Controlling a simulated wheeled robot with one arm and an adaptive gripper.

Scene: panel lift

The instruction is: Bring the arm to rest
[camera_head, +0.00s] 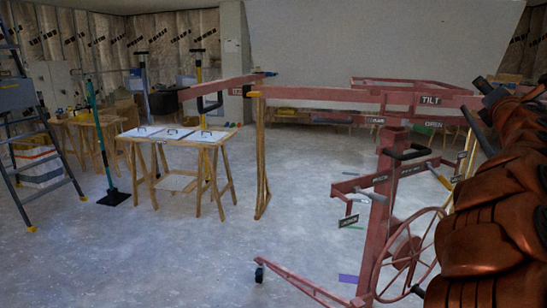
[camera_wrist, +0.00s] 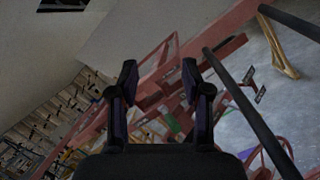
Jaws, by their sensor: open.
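My gripper shows in the wrist view (camera_wrist: 160,75) with its two dark fingers apart and nothing between them. My orange-brown arm fills the right edge of the head view, raised beside the lift; the gripper itself is not clear there. The red panel lift (camera_head: 382,220) stands at right centre, with a mast, a wheel (camera_head: 412,258) and labelled handles, one tag reading TILT (camera_head: 430,100). Its red beams (camera_wrist: 232,48) also show beyond the fingers in the wrist view, and I cannot tell how far off they are.
A wooden trestle table (camera_head: 205,137) with papers stands left of centre. A stepladder (camera_head: 38,125) is at the far left, near a green-handled pole (camera_head: 97,130). A lift leg (camera_head: 295,280) reaches low across the floor. The floor (camera_head: 150,250) at front left is clear.

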